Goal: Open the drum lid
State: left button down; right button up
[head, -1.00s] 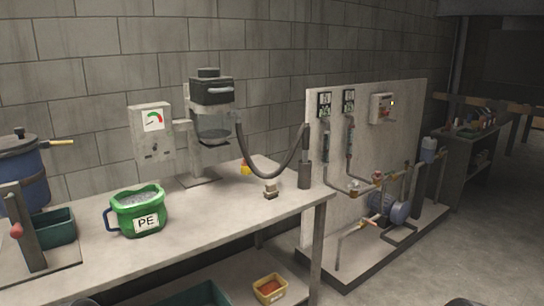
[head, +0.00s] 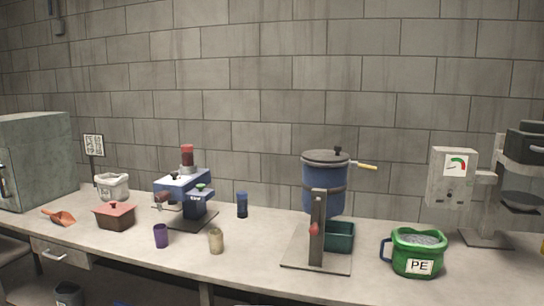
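The blue drum (head: 322,192) stands on a stand with a grey base plate on the bench, right of centre in the head view. Its dark grey lid (head: 325,158) sits flat on top and looks closed. The lid has a black knob (head: 338,150) and a yellow handle (head: 367,167) that sticks out to the right. A grey post with a red knob (head: 313,229) stands in front of the drum and hides part of it. Neither of my grippers is in view.
A green tray (head: 341,236) sits under the drum. A green PE bucket (head: 418,255) stands to its right. A glass jar (head: 216,240), a purple cup (head: 161,236) and a blue machine (head: 182,185) stand to its left. The bench front (head: 255,265) is clear.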

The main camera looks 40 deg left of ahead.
aim_at(334, 155)
jog(key=u, duration=0.9)
jog(key=i+j+z, duration=0.45)
jog(key=k+j, duration=0.05)
jog(key=k, duration=0.05)
